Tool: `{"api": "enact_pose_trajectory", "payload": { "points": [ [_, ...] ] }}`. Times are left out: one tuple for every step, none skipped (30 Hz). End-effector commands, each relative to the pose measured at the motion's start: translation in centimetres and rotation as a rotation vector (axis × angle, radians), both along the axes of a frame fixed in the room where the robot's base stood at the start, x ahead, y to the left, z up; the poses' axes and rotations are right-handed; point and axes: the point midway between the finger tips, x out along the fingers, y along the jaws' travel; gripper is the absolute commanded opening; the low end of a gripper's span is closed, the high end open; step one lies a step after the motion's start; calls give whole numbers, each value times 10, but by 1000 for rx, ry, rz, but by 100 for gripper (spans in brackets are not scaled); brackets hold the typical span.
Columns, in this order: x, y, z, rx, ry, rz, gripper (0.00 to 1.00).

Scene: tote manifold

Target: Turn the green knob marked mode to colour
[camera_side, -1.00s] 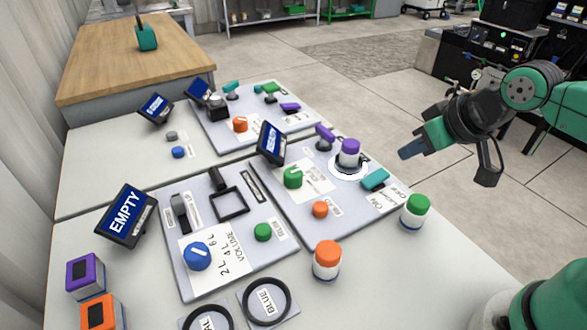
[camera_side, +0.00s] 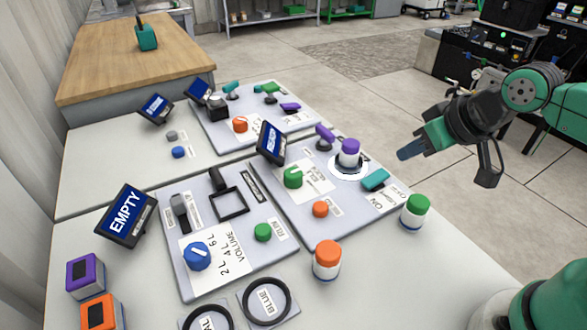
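The green knob (camera_side: 292,178) stands on a white label on the middle panel (camera_side: 337,228), behind a small orange button. It carries a light pointer mark; the text around it is too small to read surely. My gripper (camera_side: 404,154) is in the air to the right of the panel, well apart from the knob, pointing left.
Beside the knob are a tilted screen (camera_side: 271,142), a purple-capped jar (camera_side: 349,153) on a white disc, a teal switch (camera_side: 375,180) and an orange button (camera_side: 320,209). A green-capped jar (camera_side: 415,211) and an orange-capped jar (camera_side: 327,260) stand at the panel's near right side.

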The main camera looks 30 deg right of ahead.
Motion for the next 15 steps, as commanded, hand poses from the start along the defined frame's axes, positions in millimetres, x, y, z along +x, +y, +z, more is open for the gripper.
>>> {"api": "enact_pose_trajectory", "payload": {
  "points": [
    [1, 0, 1, 0, 3, 2, 26],
    [2, 1, 2, -1, 7, 4, 34],
    [4, 2, 4, -2, 15, 11, 45],
    [7, 3, 6, -4, 25, 17, 54],
    [10, 4, 8, -4, 38, 25, 63],
    [16, 7, 11, -7, 57, 37, 74],
    [21, 9, 14, -9, 76, 47, 80],
    [27, 11, 16, -11, 95, 60, 80],
    [35, 15, 19, -16, 125, 79, 80],
    [42, 18, 21, -19, 148, 93, 80],
    [49, 22, 22, -22, 172, 108, 80],
    [58, 26, 22, -26, 203, 127, 80],
    [65, 30, 22, -30, 225, 141, 80],
    [72, 33, 21, -33, 248, 156, 80],
    [82, 38, 20, -38, 279, 177, 80]
  ]
}}
